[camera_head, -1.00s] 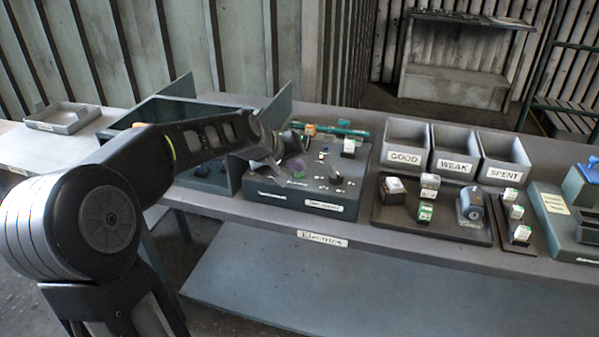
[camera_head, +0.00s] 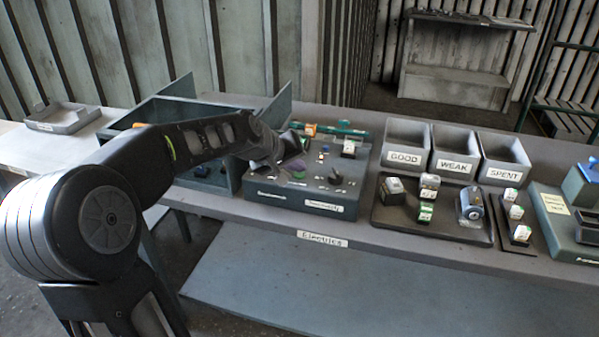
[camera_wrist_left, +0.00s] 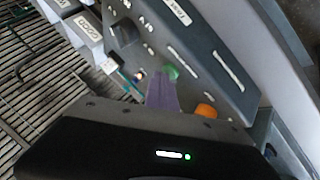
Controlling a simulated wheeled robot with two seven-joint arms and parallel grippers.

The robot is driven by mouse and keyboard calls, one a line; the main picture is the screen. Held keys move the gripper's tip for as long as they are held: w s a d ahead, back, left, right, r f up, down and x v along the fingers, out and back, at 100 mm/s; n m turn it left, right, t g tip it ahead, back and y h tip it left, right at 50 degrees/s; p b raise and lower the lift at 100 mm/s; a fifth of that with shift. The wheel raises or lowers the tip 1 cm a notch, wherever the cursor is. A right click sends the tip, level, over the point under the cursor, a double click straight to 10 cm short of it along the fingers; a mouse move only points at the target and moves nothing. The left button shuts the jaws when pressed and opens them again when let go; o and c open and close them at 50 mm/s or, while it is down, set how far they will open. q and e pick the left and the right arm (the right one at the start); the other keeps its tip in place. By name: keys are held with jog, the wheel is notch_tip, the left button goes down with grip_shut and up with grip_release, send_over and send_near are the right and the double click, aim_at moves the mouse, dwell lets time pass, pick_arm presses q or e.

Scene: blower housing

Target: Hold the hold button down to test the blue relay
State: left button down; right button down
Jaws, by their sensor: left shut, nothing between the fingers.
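The dark tester box (camera_head: 262,188) stands on the bench with knobs, small lamps and labels on its sloped top. My left gripper (camera_head: 278,164) is over the left part of that top. In the left wrist view its shut, empty fingers (camera_wrist_left: 163,92) point at a green round button (camera_wrist_left: 170,71), close to or touching it; I cannot tell which. Which control is the hold button cannot be read. A small blue piece (camera_head: 325,149) shows near the tester's back; I cannot tell whether it is the blue relay. My right gripper is not in view.
Bins marked GOOD (camera_head: 405,158), WEAK (camera_head: 452,165) and SPENT (camera_head: 501,173) stand to the right. A dark tray (camera_head: 392,216) in front holds several small blocks. An orange round piece (camera_wrist_left: 205,110) is near my fingers. An open-topped box is left of the tester.

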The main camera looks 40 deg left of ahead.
aim_at(297, 176)
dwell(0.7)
pick_arm(q)
jog(key=shift+r+p, duration=0.65)
jog(key=shift+r, duration=0.2)
notch_tip(297, 176, up, 5)
jog(key=p, duration=0.4)
jog(key=shift+f, duration=0.1)
dwell(0.4)
